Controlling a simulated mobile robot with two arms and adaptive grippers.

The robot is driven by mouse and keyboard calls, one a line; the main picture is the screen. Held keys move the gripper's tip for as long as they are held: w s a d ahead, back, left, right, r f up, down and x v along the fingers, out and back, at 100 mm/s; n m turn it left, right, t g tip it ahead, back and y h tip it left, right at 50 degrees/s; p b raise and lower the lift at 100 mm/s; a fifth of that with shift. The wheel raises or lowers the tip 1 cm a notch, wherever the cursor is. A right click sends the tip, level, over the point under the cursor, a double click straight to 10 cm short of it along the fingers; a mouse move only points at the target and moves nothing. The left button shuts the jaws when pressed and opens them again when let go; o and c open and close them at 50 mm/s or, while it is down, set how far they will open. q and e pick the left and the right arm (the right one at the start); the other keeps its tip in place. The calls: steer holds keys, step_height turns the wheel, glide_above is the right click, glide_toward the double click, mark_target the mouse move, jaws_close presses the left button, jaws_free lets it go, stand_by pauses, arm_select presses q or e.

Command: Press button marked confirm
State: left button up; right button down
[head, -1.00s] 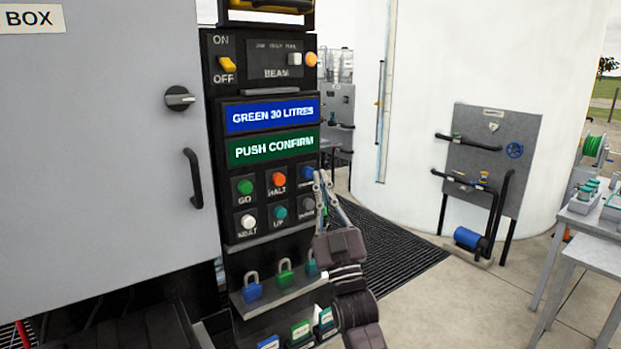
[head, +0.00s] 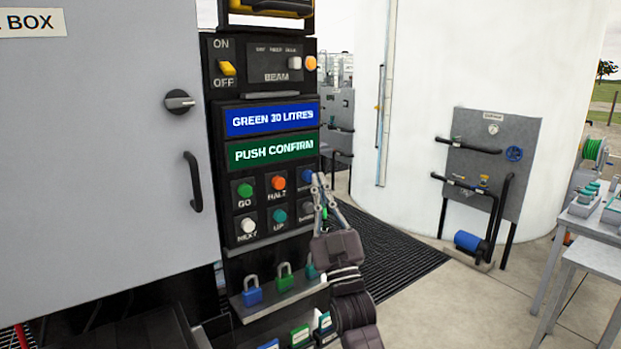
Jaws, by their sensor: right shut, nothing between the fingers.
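The black control panel (head: 262,168) carries a green display (head: 272,151) reading "PUSH CONFIRM". Below it are two rows of buttons: a green GO button (head: 245,190), an orange HALT button (head: 278,182) and a blue button (head: 305,175) above; a white NEXT button (head: 248,225), a teal UP button (head: 280,215) and a dark grey button (head: 307,207) below. The labels of the two right-hand buttons are too small or covered to read. My right gripper (head: 319,181) is shut and empty, its tips close beside the blue button; I cannot tell whether they touch. My left gripper is not in view.
A blue display (head: 272,118) reads "GREEN 30 LITRES". A yellow ON/OFF switch (head: 227,68) sits above. A grey cabinet door (head: 100,150) stands at the left.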

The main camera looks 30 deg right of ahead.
steer(key=shift+w, duration=0.2)
stand_by(0.5)
steer(key=shift+w, duration=0.25)
steer(key=shift+w+a+b, duration=0.1)
steer(key=shift+w+b, duration=0.3)
steer(key=shift+w, duration=0.2)
stand_by(0.9)
steer(key=shift+s, duration=0.15)
steer(key=shift+s+p, duration=0.35)
steer(key=shift+s, duration=0.55)
steer(key=s, duration=0.1)
steer(key=s+p, duration=0.1)
steer(key=s, duration=0.3)
steer(key=shift+d, duration=0.3)
stand_by(0.5)
